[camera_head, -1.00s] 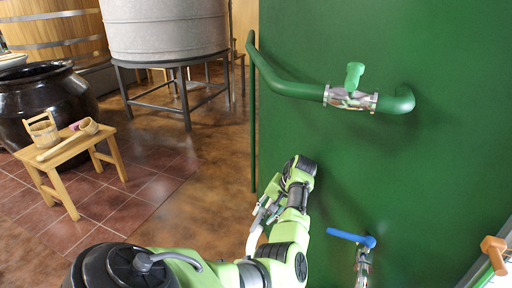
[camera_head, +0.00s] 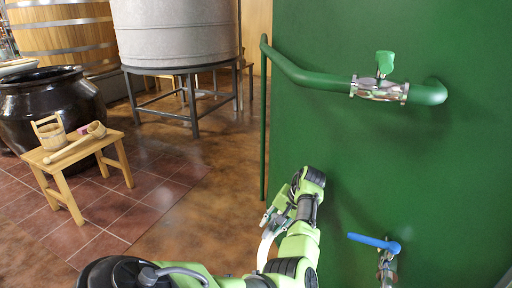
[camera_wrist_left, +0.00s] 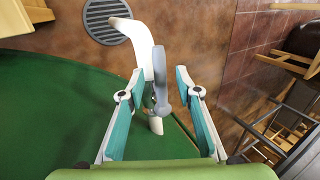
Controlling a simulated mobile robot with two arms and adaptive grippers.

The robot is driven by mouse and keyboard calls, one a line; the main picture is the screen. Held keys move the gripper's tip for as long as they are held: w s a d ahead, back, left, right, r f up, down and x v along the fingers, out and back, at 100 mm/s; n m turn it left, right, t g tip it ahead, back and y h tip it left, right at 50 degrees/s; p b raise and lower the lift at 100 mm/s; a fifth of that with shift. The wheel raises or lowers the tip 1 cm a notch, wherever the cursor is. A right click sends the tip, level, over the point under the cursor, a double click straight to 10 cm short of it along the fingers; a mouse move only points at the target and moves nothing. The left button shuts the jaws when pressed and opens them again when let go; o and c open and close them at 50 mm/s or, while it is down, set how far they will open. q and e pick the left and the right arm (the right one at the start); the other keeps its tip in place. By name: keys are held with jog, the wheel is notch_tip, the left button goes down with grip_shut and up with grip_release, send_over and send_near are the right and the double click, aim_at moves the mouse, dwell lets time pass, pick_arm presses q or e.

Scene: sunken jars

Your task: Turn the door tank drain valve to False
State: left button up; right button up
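A grey lever handle (camera_wrist_left: 160,80) on a white curved spout (camera_wrist_left: 138,42) shows in the left wrist view, beside the green tank wall (camera_wrist_left: 50,120). The spout also shows in the head view (camera_head: 266,246), low at the tank's left edge. My left gripper (camera_wrist_left: 161,72) is open, with the lever between its two teal fingers. A gap shows on each side of the lever. In the head view my left gripper (camera_head: 274,213) is partly hidden by its own wrist. My right gripper is not in view.
A blue-handled valve (camera_head: 375,242) and a green-handled valve (camera_head: 384,64) on a green pipe (camera_head: 310,78) are on the tank front. A floor drain (camera_wrist_left: 105,20) lies below the spout. A small wooden table (camera_head: 75,150) and dark jar (camera_head: 50,100) stand left. Floor between is clear.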

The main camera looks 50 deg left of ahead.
aim_at(269, 229)
pick_arm(q)
jog(key=shift+f, duration=0.35)
jog(key=shift+a+r, duration=0.15)
jog(key=shift+b+x, duration=0.45)
jog(key=shift+x, duration=0.95)
